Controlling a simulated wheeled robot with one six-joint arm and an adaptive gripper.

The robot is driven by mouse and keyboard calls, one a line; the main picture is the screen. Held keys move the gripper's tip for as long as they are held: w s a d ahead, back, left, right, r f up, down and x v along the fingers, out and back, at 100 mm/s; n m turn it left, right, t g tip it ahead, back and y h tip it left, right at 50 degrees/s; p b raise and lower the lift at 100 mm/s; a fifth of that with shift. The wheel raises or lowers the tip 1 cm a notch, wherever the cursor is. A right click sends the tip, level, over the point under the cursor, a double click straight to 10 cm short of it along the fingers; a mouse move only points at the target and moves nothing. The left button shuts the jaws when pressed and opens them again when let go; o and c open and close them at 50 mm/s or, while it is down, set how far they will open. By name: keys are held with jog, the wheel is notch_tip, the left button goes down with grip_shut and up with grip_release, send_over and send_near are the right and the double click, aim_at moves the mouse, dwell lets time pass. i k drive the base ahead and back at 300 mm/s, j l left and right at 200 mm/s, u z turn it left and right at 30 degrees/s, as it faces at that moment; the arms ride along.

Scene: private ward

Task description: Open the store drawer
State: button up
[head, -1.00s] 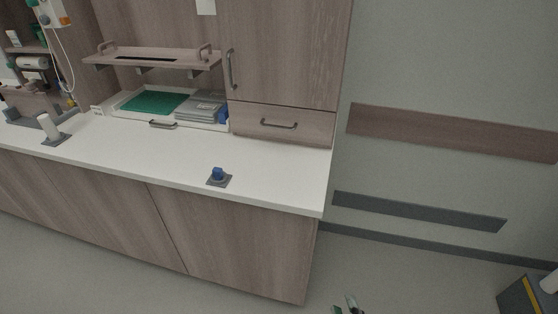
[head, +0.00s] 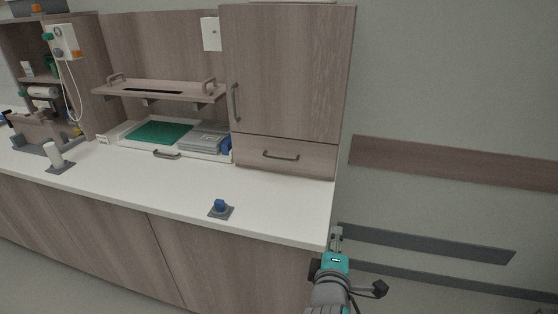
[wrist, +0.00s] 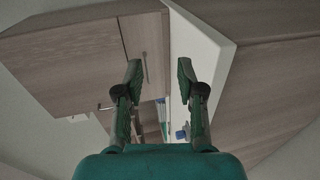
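The wood-fronted drawer (head: 311,159) sits under the tall cabinet at the back right of the counter and looks shut. Its dark bar handle (head: 281,156) is on the front; in the wrist view the handle (wrist: 145,68) shows between my fingertips, some distance beyond them. My gripper (head: 336,235) is in front of the counter's right end, below and right of the drawer in the head view, not touching it. In the wrist view my gripper (wrist: 159,72) has its two fingers well apart with nothing between them.
The tall cabinet door (head: 285,75) is shut above the drawer. A white tray (head: 114,136) with its own handle (head: 166,155) is to the left, below a wooden shelf (head: 165,91). A blue knob (head: 219,204) stands on the counter (head: 150,190).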

aim_at(285, 155)
jog(key=i+j, duration=0.7)
jog(key=i, duration=0.2)
